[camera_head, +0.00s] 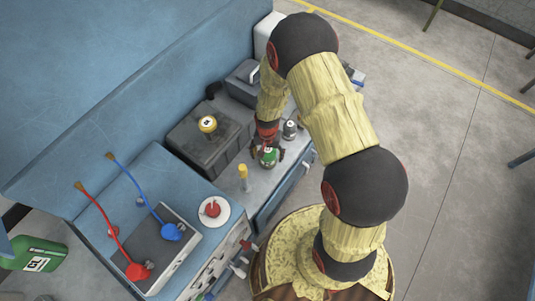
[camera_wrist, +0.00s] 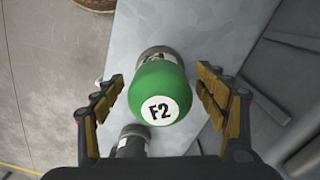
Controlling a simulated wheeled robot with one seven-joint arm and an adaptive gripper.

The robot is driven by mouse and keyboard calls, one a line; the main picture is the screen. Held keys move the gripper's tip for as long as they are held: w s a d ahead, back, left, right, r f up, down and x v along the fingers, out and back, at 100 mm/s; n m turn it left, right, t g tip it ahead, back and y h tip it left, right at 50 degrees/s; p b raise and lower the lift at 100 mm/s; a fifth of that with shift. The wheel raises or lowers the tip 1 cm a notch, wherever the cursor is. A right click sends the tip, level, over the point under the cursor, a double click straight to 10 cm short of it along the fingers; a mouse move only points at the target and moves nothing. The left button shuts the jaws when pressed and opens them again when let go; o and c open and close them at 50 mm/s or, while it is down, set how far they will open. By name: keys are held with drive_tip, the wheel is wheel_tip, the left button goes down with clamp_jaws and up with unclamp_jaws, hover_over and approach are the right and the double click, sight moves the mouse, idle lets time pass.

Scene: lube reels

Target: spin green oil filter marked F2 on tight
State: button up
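The green oil filter (camera_wrist: 158,88) shows its white F2 label in the wrist view. It stands on a grey metal bench top (camera_wrist: 215,30), where it also shows small in the head view (camera_head: 269,155). My gripper (camera_wrist: 160,95) is open, with one finger on each side of the filter and a visible gap on both sides. In the head view my gripper (camera_head: 267,150) points down over the filter. A grey cylindrical part (camera_wrist: 132,140) shows below the filter in the wrist view, partly cut off by my gripper.
A yellow-topped post (camera_head: 243,171) and a red knob on a white disc (camera_head: 213,208) are nearer. Open floor lies to the right.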

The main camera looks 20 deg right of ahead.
drive_tip(key=shift+c, duration=1.2)
drive_tip(key=c, duration=1.1)
drive_tip(key=shift+c, duration=0.7)
drive_tip(key=m, duration=0.5)
drive_tip(key=shift+w+a, duration=0.1)
drive_tip(key=shift+m, duration=0.3)
drive_tip(key=m, duration=0.4)
drive_tip(key=shift+w+m, duration=0.15)
drive_tip(key=shift+m, duration=0.25)
